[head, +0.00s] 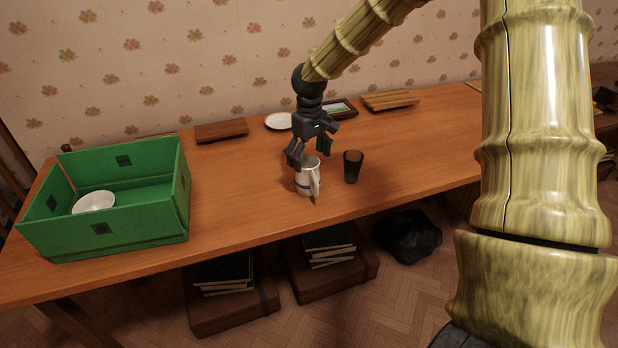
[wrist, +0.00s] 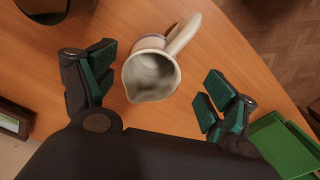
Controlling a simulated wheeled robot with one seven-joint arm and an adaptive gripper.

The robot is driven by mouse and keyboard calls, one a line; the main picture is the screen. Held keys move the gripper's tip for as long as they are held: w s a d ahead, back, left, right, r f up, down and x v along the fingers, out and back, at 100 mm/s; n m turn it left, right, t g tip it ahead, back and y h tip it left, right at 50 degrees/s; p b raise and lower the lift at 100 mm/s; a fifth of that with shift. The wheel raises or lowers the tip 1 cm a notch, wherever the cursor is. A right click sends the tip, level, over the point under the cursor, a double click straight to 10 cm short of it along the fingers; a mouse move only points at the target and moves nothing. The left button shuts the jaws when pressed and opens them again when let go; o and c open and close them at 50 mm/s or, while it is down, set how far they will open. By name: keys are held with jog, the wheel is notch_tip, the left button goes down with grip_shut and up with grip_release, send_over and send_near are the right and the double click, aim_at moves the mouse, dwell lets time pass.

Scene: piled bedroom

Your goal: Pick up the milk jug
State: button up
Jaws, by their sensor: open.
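The milk jug (head: 306,178) is a small white jug with a blue band, upright on the wooden table near its front edge. In the head view its handle faces the front. In the wrist view the milk jug (wrist: 152,76) is seen from above, its mouth open and its handle pointing up and right. My gripper (head: 310,151) is just above and behind the jug in the head view. In the wrist view my gripper (wrist: 158,84) is open, with one finger on each side of the jug and visible gaps to it. Nothing is held.
A dark glass (head: 353,167) stands close to the right of the jug. A green box (head: 120,243) with a white bowl (head: 94,202) in it is at the left. A white plate (head: 278,121), a picture frame (head: 341,109) and wooden boards (head: 222,130) lie at the back.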

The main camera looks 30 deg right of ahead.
aim_at(308, 165)
jog(key=f, duration=0.3)
jog(key=shift+w+f, duration=0.2)
jog(key=shift+f, duration=0.05)
jog(key=shift+s+d+f+p, duration=0.1)
jog(key=shift+f+p, duration=0.25)
jog(key=shift+f, duration=0.2)
jog(key=f, duration=0.3)
jog(key=shift+w+d+p, duration=0.25)
jog(key=shift+p, duration=0.1)
jog(key=shift+f, duration=0.6)
jog(key=shift+c, duration=0.3)
jog(key=shift+s, duration=0.1)
jog(key=c, duration=1.4)
